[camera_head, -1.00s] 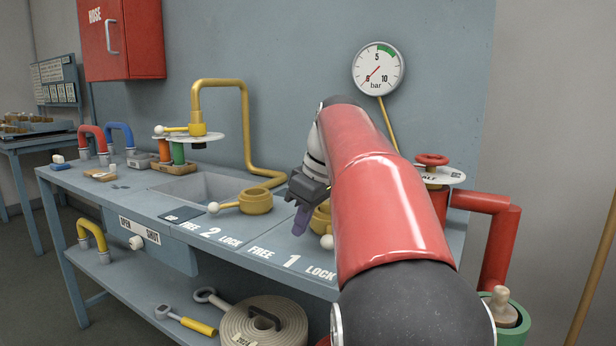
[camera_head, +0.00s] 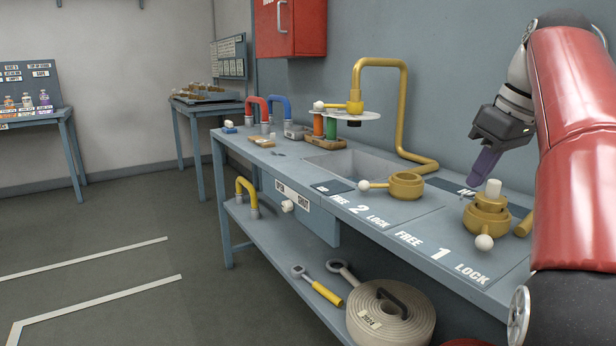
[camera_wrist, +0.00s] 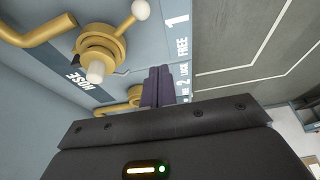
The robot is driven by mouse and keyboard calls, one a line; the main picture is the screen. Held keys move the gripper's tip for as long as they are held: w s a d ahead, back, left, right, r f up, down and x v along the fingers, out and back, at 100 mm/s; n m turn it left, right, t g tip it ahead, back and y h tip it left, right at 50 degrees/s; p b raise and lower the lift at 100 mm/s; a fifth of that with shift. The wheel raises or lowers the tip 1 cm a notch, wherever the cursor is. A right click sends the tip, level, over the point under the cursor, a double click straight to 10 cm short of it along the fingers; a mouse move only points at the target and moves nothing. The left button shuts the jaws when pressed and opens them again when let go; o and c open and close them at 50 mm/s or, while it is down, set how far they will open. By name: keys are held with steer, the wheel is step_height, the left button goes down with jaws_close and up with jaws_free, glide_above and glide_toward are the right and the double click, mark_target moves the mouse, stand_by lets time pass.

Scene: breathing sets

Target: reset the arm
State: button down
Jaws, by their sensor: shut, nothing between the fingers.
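My arm stands at the right of the head view. My gripper (camera_head: 480,168) is shut and empty, its purple fingers pointing down and to the left above the bench. It hangs just up and left of the brass coupling (camera_head: 487,214) at station 1, apart from it as far as I can tell. In the wrist view the closed fingers (camera_wrist: 158,85) show at the middle, with the coupling (camera_wrist: 100,48) to their upper left.
A second brass ring (camera_head: 406,186) sits at station 2, beside the sink (camera_head: 350,166). A yellow pipe (camera_head: 402,100) rises behind it. A hose coil (camera_head: 390,312) and a wrench (camera_head: 318,287) lie on the lower shelf. The floor at left (camera_head: 130,225) is open.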

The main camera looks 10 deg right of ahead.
steer(key=s+a+f+m+h, duration=0.1)
steer(key=s+a+f+m, duration=0.15)
steer(key=a+f, duration=0.3)
steer(key=s+a+f+m, duration=0.1)
steer(key=s+a+f, duration=0.3)
steer(key=a+f, duration=0.15)
steer(key=s+a+f+m+t, duration=0.1)
steer(key=s+a+f, duration=0.2)
steer(key=s+f, duration=0.2)
steer(key=s+a+f+m+t, duration=0.1)
steer(key=s+a+f, duration=0.2)
steer(key=f, duration=0.8)
steer(key=shift+s+f+h, duration=0.15)
steer(key=shift+s+h, duration=0.25)
steer(key=shift+s, duration=0.6)
